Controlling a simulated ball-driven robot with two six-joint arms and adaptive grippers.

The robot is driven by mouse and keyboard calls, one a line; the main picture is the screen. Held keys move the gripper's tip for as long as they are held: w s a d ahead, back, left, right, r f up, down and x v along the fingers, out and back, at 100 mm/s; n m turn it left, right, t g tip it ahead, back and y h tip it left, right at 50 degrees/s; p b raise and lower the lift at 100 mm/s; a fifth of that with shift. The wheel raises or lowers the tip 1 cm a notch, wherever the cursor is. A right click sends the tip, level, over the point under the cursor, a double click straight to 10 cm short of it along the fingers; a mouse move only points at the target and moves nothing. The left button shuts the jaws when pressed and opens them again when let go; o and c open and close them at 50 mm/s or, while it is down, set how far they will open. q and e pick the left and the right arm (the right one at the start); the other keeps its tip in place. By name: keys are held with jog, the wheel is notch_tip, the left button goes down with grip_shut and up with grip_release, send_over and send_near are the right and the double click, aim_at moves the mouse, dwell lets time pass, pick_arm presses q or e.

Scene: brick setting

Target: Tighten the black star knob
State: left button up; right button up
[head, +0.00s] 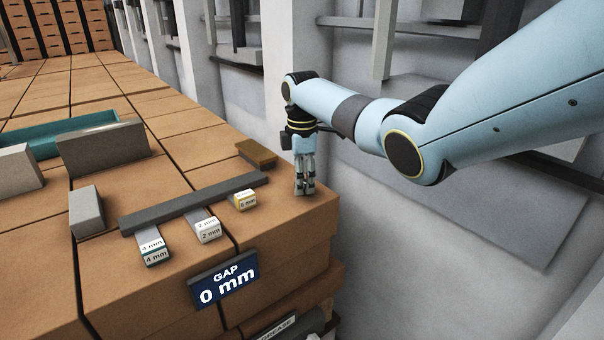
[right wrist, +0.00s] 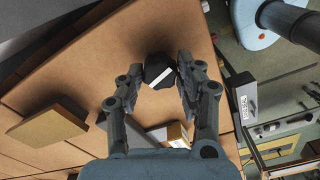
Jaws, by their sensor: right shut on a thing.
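The black star knob (right wrist: 158,70), with a white line across its top, sits on the brown brick surface in the right wrist view. My right gripper (right wrist: 160,76) is shut on the knob, with a finger on each side of it. In the head view my right gripper (head: 305,188) points straight down at the near right corner of the brick top, and its fingers hide the knob there. My left gripper is in neither view. A blue sign (head: 224,284) on the front face reads "GAP 0 mm".
A grey bar (head: 190,204) lies left of the gripper, with tagged pieces marked 4 mm (head: 153,249) and 2 mm (head: 208,230) and a yellow-topped one (head: 244,199). A brown block (head: 257,153) lies behind. Grey blocks (head: 86,211) and a teal tray (head: 60,130) stand farther left.

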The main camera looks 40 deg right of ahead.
jog(key=m, duration=0.5)
jog(key=shift+m, duration=0.3)
jog(key=m, duration=1)
jog(key=shift+m, duration=2.7)
jog(key=o, duration=1.1)
jog(key=shift+o, duration=0.2)
